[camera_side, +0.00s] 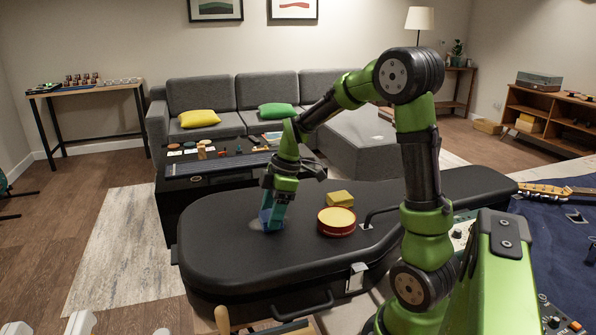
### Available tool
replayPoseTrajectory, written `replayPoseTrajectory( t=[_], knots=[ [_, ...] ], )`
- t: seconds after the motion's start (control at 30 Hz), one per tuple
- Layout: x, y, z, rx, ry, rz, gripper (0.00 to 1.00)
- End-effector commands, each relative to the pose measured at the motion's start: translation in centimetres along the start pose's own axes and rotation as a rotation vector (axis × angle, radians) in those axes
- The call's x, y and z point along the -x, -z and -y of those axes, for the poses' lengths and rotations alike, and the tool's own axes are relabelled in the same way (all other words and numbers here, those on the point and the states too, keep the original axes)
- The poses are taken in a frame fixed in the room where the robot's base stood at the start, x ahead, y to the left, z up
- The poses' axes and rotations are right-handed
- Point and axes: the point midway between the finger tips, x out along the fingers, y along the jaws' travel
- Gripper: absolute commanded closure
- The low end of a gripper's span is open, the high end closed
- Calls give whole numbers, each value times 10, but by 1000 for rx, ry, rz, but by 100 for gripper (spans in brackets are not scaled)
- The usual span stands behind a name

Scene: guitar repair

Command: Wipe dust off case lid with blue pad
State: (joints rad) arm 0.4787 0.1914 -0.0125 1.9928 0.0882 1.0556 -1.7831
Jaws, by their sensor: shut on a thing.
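The black guitar case (212,255) lies shut, its broad lid facing up. A greyish patch that looks like dust (256,224) shows on the lid around the pad. My gripper (273,214) points down over the left half of the lid. It is shut on the blue pad (268,222), whose lower end is at the lid surface. Whether the pad presses on the lid is hard to tell. The gripper covers part of the pad and of the grey patch.
A round red tin with a yellow top (336,222) and a yellow sponge-like block (340,198) stand on the lid right of my gripper. A low table with small items (172,190) is behind the case. The lid's left end is clear.

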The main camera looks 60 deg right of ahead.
Motion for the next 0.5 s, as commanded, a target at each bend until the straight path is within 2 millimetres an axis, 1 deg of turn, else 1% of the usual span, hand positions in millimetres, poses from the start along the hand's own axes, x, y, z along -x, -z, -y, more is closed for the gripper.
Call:
replayPoseTrajectory(
  t=[0.5],
  knots=[
    [-8,26,1,3,4,0,72]
  ],
)
